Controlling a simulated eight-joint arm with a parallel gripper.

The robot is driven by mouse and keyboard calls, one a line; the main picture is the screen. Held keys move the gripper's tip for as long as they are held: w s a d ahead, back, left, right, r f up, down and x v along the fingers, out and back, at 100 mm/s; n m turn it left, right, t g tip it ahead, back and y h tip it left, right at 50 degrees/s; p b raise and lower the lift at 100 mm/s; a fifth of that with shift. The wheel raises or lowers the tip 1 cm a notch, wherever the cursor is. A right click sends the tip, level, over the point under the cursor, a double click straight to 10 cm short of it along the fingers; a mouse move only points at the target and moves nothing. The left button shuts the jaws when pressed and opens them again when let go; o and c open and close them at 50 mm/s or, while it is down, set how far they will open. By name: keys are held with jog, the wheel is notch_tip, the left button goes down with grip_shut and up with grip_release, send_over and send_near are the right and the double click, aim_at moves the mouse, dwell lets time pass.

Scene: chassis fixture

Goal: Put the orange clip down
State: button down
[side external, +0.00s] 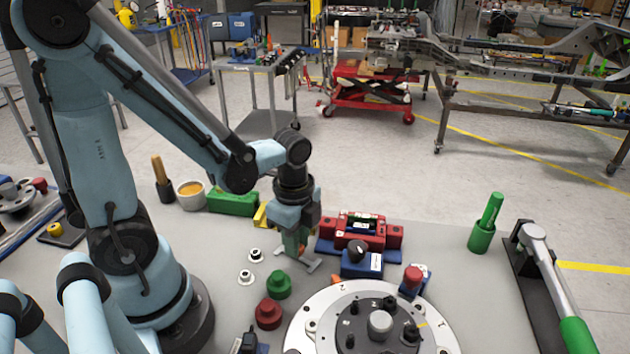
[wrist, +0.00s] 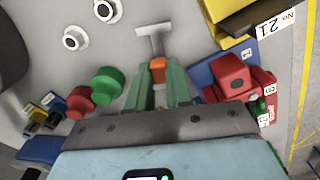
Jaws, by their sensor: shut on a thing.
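My gripper (side external: 296,248) points down over the grey table, left of the red and blue fixture. Its green fingers also show in the wrist view (wrist: 158,82), shut on the small orange clip (wrist: 158,69). A grey T-shaped metal piece (wrist: 153,38) extends from just beyond the clip. It also shows under the fingers in the side view (side external: 299,262), at or close to the table surface. I cannot tell whether the clip and the grey piece are joined or only touching. The fingers mostly hide the clip in the side view.
Green (side external: 278,284) and red (side external: 268,313) knobs stand in front of my gripper, with two white flanged pieces (side external: 246,277) to the left. The red fixture (side external: 385,238) and blue block (side external: 361,262) are close on the right. A round plate (side external: 330,308) lies in front.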

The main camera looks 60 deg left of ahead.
jog(key=shift+f, duration=0.15)
jog(key=c, duration=1)
grip_release()
jog(key=w+r+n+t, duration=0.1)
jog(key=r+n+t, duration=0.1)
jog(key=r+n, duration=0.2)
jog(key=w+r+n+t, duration=0.1)
jog(key=r+n+t, duration=0.1)
jog(key=r+n, duration=0.2)
jog(key=w+d+r+n+t, duration=0.1)
jog(key=r+n+t, duration=0.2)
jog(key=r+n, duration=0.1)
jog(key=shift+w+n, duration=0.15)
jog(key=shift+n, duration=0.65)
